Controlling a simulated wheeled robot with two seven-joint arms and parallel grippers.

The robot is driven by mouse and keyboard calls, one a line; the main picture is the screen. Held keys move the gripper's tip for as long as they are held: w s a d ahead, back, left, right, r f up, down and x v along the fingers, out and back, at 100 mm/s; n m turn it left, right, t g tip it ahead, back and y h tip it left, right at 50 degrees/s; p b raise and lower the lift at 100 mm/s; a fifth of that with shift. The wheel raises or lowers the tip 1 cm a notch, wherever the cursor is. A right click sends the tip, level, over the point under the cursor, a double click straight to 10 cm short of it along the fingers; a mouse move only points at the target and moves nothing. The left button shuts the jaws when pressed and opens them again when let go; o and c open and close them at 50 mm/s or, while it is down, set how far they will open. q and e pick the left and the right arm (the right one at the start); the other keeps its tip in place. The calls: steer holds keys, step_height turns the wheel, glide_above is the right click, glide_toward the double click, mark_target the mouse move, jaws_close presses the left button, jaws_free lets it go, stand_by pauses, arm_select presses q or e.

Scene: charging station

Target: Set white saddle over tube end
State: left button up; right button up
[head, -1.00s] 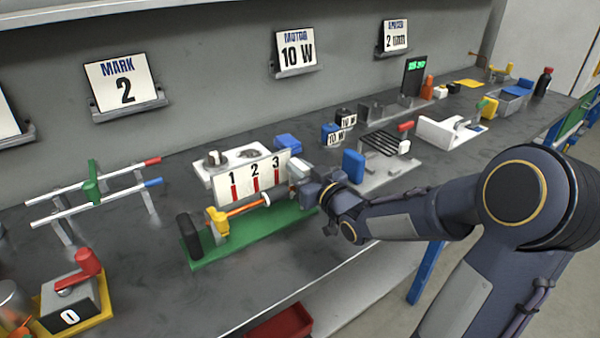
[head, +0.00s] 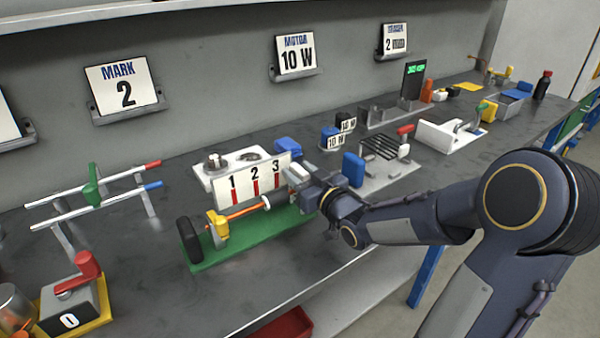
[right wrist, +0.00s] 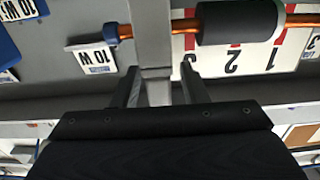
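The orange tube (head: 243,210) lies along the green base (head: 250,240), with a yellow clamp (head: 218,225) near its left end and a white ring (head: 266,202) on it. A pale block (head: 297,172), perhaps the white saddle, stands by the tube's right end; my gripper partly hides it. My right gripper (head: 308,192) is at the right end of the base. In the right wrist view its fingers (right wrist: 158,82) are apart, with a grey upright bar (right wrist: 150,35) beyond or between them; contact is unclear. The tube (right wrist: 298,20) passes above there. My left gripper is not in view.
A white 1-2-3 board (head: 250,183) stands behind the tube. A blue block (head: 353,169) and a grill-like rack (head: 381,147) are right of my gripper. A black roller (head: 188,240) ends the base at left. Bench in front of the base is clear.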

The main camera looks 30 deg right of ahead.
steer(key=s+f+m+g+h, duration=0.1)
steer(key=s+g, duration=0.1)
steer(key=s, duration=0.3)
steer(key=s+f+m+g, duration=0.1)
steer(key=s+g, duration=0.1)
steer(key=s, duration=0.4)
steer(key=s+f+m+g+h, duration=0.1)
steer(key=s+f+g, duration=0.1)
steer(key=s, duration=0.4)
steer(key=shift+s+a+m+h+p, duration=0.1)
steer(key=shift+a+m+h+p, duration=0.15)
steer(key=shift+m+h+p, duration=0.05)
steer(key=s+a+f+g+y, duration=0.1)
steer(key=s+a+g+y, duration=0.1)
steer(key=s+a, duration=0.3)
steer(key=s+a+f+n+g+y, duration=0.1)
steer(key=s+a+f+g+y, duration=0.1)
steer(key=s+a, duration=0.4)
steer(key=shift+s+g+y, duration=0.35)
steer(key=shift+g+y, duration=0.25)
steer(key=shift+g, duration=0.6)
step_height(320, 180, up, 15)
steer(key=p, duration=1.4)
steer(key=shift+f+p, duration=0.2)
steer(key=shift+p, duration=0.1)
